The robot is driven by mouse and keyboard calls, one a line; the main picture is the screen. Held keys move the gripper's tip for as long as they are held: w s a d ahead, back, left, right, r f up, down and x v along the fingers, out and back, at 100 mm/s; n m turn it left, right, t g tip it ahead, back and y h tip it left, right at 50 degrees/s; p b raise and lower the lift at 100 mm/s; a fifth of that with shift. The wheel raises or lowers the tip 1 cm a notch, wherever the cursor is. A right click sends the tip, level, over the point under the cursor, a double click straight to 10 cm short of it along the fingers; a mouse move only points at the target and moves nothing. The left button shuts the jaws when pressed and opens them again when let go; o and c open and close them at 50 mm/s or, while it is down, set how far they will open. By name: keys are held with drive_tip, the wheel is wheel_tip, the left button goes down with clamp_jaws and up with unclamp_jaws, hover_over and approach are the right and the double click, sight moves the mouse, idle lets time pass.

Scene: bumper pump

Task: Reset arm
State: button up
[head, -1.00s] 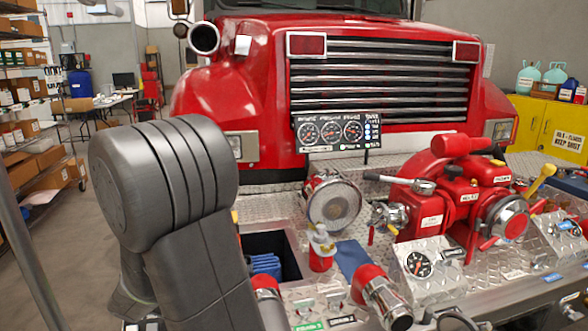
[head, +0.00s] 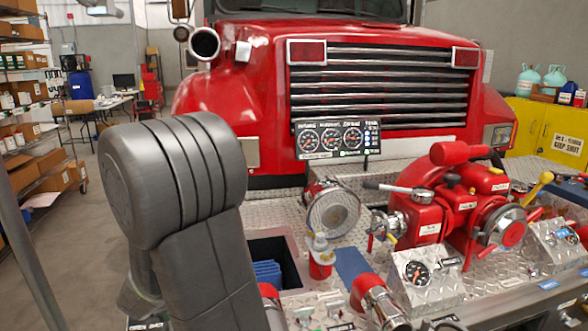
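My arm rises large and grey on the left side of the head view, bent at a rounded joint. My gripper is not visible in the head view. The red bumper pump (head: 462,205) with its metal fittings stands on the diamond-plate bumper at the right, and no part of my arm touches it in this view.
A red fire truck (head: 250,100) fills the back. A gauge panel (head: 337,139), a round capped inlet (head: 333,210), a small red bottle (head: 321,257) and a gauge box (head: 425,275) sit on the bumper. A dark bin (head: 288,250) holds blue items. Shelves (head: 30,130) stand left; a yellow cabinet (head: 545,130) stands right.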

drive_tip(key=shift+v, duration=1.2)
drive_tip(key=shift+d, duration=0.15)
